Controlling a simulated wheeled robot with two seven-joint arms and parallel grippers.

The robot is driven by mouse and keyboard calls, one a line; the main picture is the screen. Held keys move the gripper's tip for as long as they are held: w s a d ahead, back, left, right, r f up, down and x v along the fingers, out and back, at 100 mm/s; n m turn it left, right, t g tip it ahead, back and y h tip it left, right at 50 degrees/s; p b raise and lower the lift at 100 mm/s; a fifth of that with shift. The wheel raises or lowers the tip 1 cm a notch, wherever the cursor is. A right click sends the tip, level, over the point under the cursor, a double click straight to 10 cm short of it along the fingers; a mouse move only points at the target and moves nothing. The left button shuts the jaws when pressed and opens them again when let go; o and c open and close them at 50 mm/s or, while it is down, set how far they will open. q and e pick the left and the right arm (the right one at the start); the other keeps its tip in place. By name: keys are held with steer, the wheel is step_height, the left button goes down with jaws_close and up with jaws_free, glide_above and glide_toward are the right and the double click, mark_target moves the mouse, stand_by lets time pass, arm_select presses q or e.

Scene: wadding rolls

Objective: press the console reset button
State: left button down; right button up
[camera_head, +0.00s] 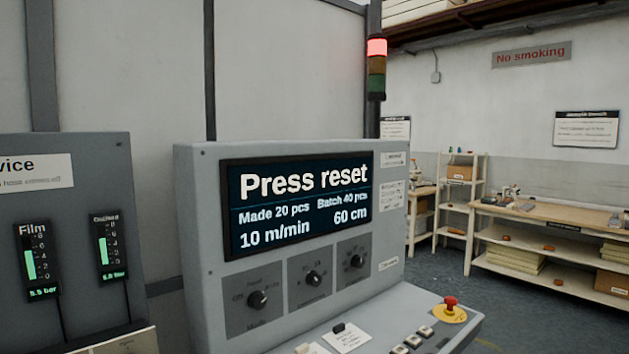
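The grey console (190,240) stands in the middle. Its dark screen (300,202) reads "Press reset", "Made 20 pcs", "Batch 40 pcs", "10 m/min" and "60 cm". Three black rotary knobs (313,279) sit on panels below the screen. I cannot read which one is reset. A dark switch (339,327) with a white label sits left of them. A red mushroom button (450,304) on a yellow base is at the right. Neither gripper is in view.
A signal tower (376,70) glows red at its top. A grey service panel (95,165) with Film and another gauge stands at left. A shelf rack (462,185) and wooden workbench (545,215) are at the back right. Floor between them and the console is clear.

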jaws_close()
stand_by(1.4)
